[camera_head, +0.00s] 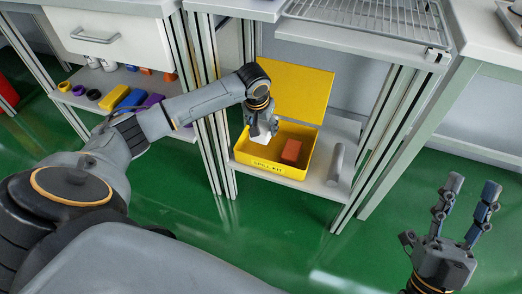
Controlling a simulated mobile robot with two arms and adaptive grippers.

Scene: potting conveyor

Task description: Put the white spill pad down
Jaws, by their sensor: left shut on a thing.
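A yellow box labelled "SPILL KIT" (266,167) sits on the low shelf, with its yellow lid (300,88) standing open behind it. My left gripper (263,130) points down over the left part of this box. It is shut on the white spill pad (260,138), of which only a small pale part shows below the gripper. I cannot tell whether the pad touches the box floor. A red-brown block (291,151) lies in the right part of the box. My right gripper (472,188) is raised at the lower right, fingers apart and empty.
A wire rack (370,18) is on the worktop above. Table posts flank the shelf. At left, a lower shelf holds coloured items, including a yellow one (115,97). The green floor (290,225) in front is clear.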

